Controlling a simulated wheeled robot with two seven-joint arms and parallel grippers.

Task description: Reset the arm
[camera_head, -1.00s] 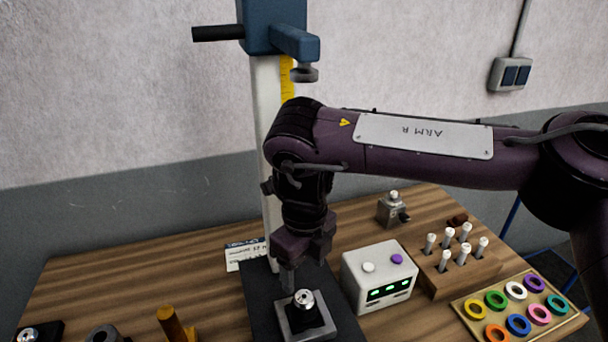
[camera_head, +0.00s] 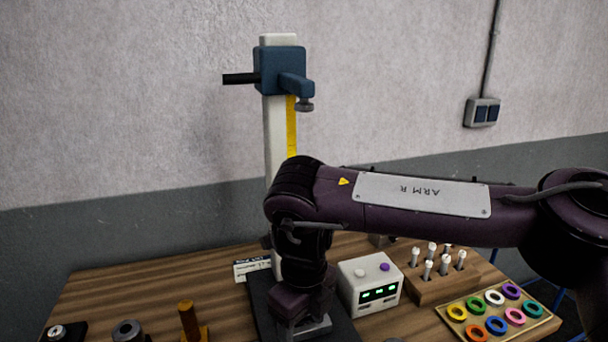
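My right arm, marked "ARM R", comes in from the right and bends down at the stand. Its gripper (camera_head: 298,318) points down at the front of the stand's dark base (camera_head: 342,334), over a grey plate (camera_head: 322,327). The fingertips are hidden or too dark to make out, so I cannot tell whether it is open or shut, or holds anything. The tall pale stand (camera_head: 276,135) carries a blue head (camera_head: 280,68) with a black handle and a yellow scale. My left gripper is not in view.
A white box with green displays (camera_head: 370,284) stands just right of the gripper. A brown post (camera_head: 189,320) and a grey ring part (camera_head: 127,332) stand at front left.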

